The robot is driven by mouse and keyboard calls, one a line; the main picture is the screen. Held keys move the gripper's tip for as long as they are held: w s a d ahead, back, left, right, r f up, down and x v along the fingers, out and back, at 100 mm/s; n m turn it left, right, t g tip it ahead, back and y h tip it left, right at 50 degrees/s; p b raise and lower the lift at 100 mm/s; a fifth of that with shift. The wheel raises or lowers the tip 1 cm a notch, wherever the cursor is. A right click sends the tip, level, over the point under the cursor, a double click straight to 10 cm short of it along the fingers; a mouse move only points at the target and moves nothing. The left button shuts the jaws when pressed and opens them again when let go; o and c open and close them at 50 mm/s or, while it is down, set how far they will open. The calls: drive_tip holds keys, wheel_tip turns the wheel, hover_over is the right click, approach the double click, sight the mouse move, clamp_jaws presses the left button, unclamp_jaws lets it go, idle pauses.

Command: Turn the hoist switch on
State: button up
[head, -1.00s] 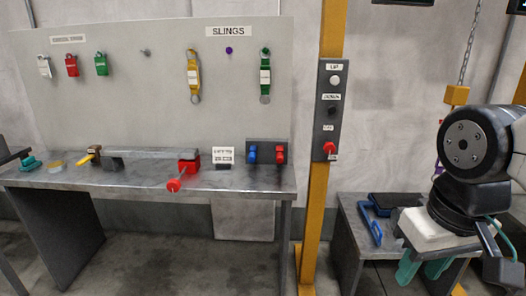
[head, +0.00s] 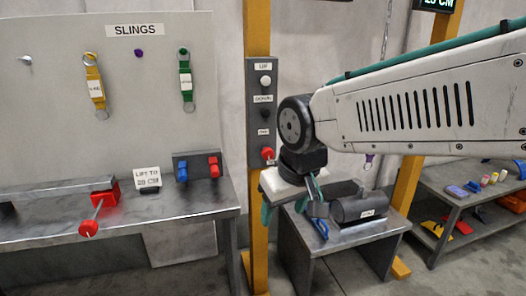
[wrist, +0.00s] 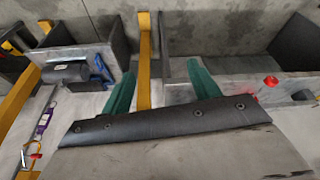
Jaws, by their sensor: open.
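The grey control box (head: 260,112) is fixed to the yellow post. It carries a white button, a dark button and a red switch (head: 267,154) at its bottom, with a small label partly seen beside it. The switch's on or off position is too small to tell. My gripper (head: 290,208) hangs just below and right of the switch, pointing down, apart from it. In the wrist view my gripper (wrist: 158,76) has its two green fingers wide apart and empty, with the yellow post (wrist: 144,60) between them. I cannot make out the switch there.
The left workbench (head: 120,228) carries a clamp with a red knob (head: 88,229) sticking out in front. A low table (head: 345,238) with a dark cylinder (head: 360,206) stands under my arm. A shelf (head: 450,200) with coloured items is at right.

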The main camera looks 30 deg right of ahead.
drive_tip(key=w+d+f+m+t+h, duration=0.1)
drive_tip(key=w+d+f+t, duration=0.2)
drive_tip(key=w, duration=0.7)
drive_tip(key=w+d+f+m+t+h, duration=0.1)
drive_tip(key=w+d+t, duration=0.3)
drive_tip(key=w, duration=0.6)
drive_tip(key=m+t+h, duration=0.2)
drive_tip(key=t, duration=0.4)
approach(269, 155)
drive_tip(key=x, duration=0.2)
drive_tip(key=a+x, duration=0.1)
drive_tip(key=x, duration=0.1)
drive_tip(key=shift+w, duration=0.25)
drive_tip(key=shift+w+d+f+t, duration=0.1)
drive_tip(key=shift+d+f+t, duration=0.2)
drive_tip(key=shift+d, duration=0.3)
drive_tip(key=shift+w+d, duration=0.1)
drive_tip(key=shift+w, duration=0.15)
drive_tip(key=x, duration=0.7)
drive_tip(key=shift+w+r, duration=0.15)
drive_tip(key=c, duration=1)
